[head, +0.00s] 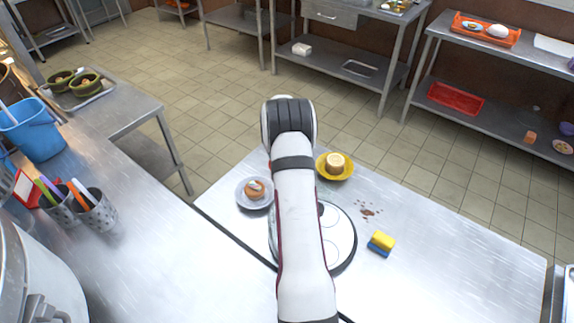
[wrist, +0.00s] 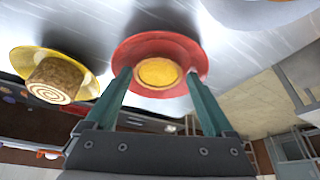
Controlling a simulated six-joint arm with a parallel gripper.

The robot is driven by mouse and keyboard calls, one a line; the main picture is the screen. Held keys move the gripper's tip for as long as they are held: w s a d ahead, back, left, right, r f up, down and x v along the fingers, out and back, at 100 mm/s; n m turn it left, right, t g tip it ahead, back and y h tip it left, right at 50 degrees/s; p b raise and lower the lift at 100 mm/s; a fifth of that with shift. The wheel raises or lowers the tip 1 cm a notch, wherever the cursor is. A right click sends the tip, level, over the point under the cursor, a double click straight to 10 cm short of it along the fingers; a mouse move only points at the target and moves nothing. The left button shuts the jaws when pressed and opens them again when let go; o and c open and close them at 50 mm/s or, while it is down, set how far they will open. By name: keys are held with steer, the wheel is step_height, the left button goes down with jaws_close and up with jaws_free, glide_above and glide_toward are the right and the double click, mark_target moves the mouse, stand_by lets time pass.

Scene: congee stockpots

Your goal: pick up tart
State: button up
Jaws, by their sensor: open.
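The tart (wrist: 158,72) is round with a golden-yellow top and sits on a red plate (wrist: 128,52) in the wrist view. My gripper (wrist: 157,76) is open, with one finger to each side of the tart; I cannot tell whether they touch it or the plate. In the head view my own arm hides the tart, the red plate and the gripper's fingers.
A yellow plate (head: 322,172) with a pale cake (head: 335,161) and a pale plate (head: 242,199) with a pastry (head: 255,190) flank my arm. A yellow-blue sponge (head: 381,243) and brown crumbs (head: 367,211) lie right. Metal cups (head: 98,216) stand left.

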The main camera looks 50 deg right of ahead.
steer(key=shift+s+a+f, duration=0.1)
steer(key=shift+s+f, duration=0.05)
steer(key=shift+f, duration=0.05)
steer(key=c, duration=1.1)
